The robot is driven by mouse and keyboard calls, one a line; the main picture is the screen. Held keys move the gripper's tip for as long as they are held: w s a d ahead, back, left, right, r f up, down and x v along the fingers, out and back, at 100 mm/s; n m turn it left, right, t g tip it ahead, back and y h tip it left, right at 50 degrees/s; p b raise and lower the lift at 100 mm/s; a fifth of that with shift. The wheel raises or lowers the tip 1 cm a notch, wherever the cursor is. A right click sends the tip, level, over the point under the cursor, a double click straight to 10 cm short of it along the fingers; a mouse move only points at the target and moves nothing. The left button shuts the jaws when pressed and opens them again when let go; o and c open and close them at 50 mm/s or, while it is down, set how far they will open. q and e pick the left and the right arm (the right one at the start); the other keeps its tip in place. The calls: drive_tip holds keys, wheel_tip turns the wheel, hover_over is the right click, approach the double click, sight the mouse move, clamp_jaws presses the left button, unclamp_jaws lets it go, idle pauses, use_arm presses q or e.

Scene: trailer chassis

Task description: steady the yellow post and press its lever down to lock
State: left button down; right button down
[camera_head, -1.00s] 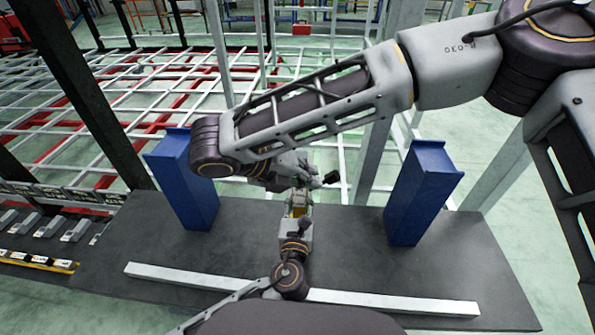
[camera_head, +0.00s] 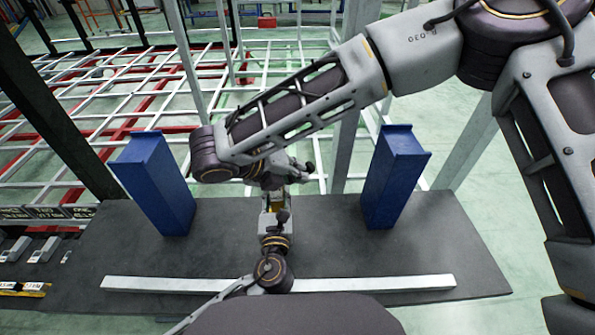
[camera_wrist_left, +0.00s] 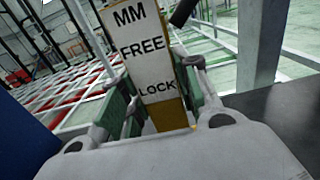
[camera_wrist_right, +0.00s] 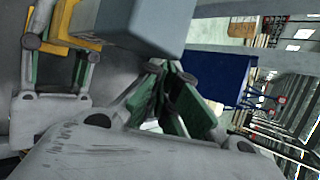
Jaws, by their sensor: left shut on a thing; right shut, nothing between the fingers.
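The yellow post (camera_head: 277,203) stands upright, mostly hidden in the head view. In the left wrist view its white label reads "MM FREE LOCK" above a yellow lower part (camera_wrist_left: 168,116). My left gripper (camera_wrist_left: 160,98) is shut around the post, a green-padded finger on each side. My right gripper (camera_head: 303,168) is shut and empty close above and right of the post. In the right wrist view its fingertips (camera_wrist_right: 175,92) are together, beside a grey block (camera_wrist_right: 130,22). A dark rod end (camera_wrist_left: 182,13) shows beside the label; I cannot tell whether it is the lever.
Two blue uprights (camera_head: 160,185) (camera_head: 395,180) stand on the dark table (camera_head: 330,255), either side of my grippers. A long white bar (camera_head: 370,283) lies along the front. The white and red chassis frame (camera_head: 100,120) is behind. My right forearm crosses above the table.

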drive_tip(key=shift+d+f+m+y, duration=0.2)
drive_tip(key=shift+d+y, duration=0.1)
drive_tip(key=shift+y, duration=0.4)
drive_tip(key=shift+d+f+m+y, duration=0.15)
drive_tip(key=shift+d+y, duration=0.1)
drive_tip(key=shift+y, duration=0.45)
drive_tip(key=shift+d+f+g+y, duration=0.2)
drive_tip(key=shift+g+y, duration=0.1)
drive_tip(key=shift+y, duration=0.1)
drive_tip(key=d+f+m+y, duration=0.3)
drive_tip(key=f+y, duration=0.4)
drive_tip(key=y, duration=0.3)
drive_tip(key=shift+d+f, duration=0.15)
drive_tip(key=shift+f, duration=0.2)
idle(1.3)
drive_tip(key=shift+a+r, duration=0.15)
drive_tip(key=shift+a, duration=0.2)
